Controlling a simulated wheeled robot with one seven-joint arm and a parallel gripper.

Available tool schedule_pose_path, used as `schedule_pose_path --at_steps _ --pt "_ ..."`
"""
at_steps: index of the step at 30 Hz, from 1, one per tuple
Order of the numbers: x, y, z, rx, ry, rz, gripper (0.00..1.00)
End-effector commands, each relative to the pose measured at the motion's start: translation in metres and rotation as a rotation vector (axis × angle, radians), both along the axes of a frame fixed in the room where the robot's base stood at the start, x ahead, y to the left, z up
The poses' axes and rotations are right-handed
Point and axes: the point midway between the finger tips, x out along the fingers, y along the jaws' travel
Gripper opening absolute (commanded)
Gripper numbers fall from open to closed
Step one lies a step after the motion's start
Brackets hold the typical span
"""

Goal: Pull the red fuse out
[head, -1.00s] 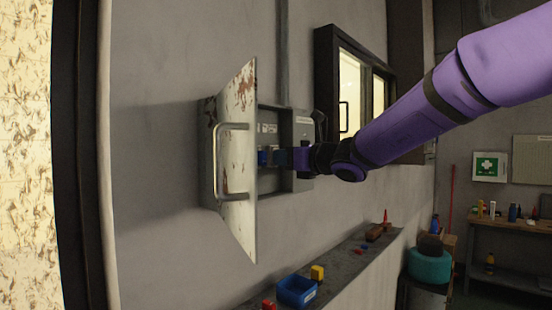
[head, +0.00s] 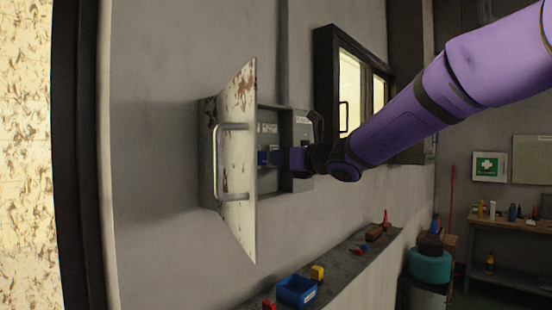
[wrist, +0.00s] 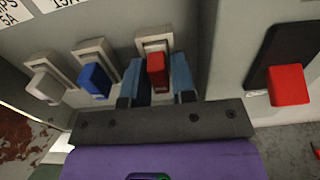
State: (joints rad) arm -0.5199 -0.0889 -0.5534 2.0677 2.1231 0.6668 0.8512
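The red fuse (wrist: 157,69) sits in its pale holder (wrist: 155,41) inside the wall box, at the right end of a row. In the wrist view my gripper (wrist: 160,82) has its two blue fingers on either side of the red fuse. A narrow gap seems to show at the right finger, so the fingers look open around it. A blue fuse (wrist: 95,80) and a white fuse (wrist: 45,88) sit in holders to the left. In the head view my gripper (head: 276,158) reaches into the box, and the box door hides part of the row.
The rusty box door (head: 241,160) stands open to the left of my gripper. A red lever (wrist: 288,85) on a black plate is close on the right. Below, a ledge (head: 345,262) holds a blue bin (head: 296,291), a yellow block (head: 317,273) and other small items.

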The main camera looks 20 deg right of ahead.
Motion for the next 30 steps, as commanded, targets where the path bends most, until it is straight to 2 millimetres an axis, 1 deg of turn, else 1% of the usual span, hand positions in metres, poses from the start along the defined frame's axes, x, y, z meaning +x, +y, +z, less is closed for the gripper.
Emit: schedule_pose_path --at_steps 8,9,11,12,20,30 --pt "-0.0013 -0.0004 0.0 0.0 0.0 0.001 0.24" --pt "-0.0013 -0.0004 0.0 0.0 0.0 0.001 0.22" --pt "-0.0013 -0.0004 0.0 0.0 0.0 0.001 0.08" --pt "-0.0013 -0.0004 0.0 0.0 0.0 0.0 0.0" --pt "-0.0024 -0.0013 0.0001 0.0 0.0 0.0 0.0" --pt "-0.0097 -0.0058 0.0004 0.0 0.0 0.0 0.0"
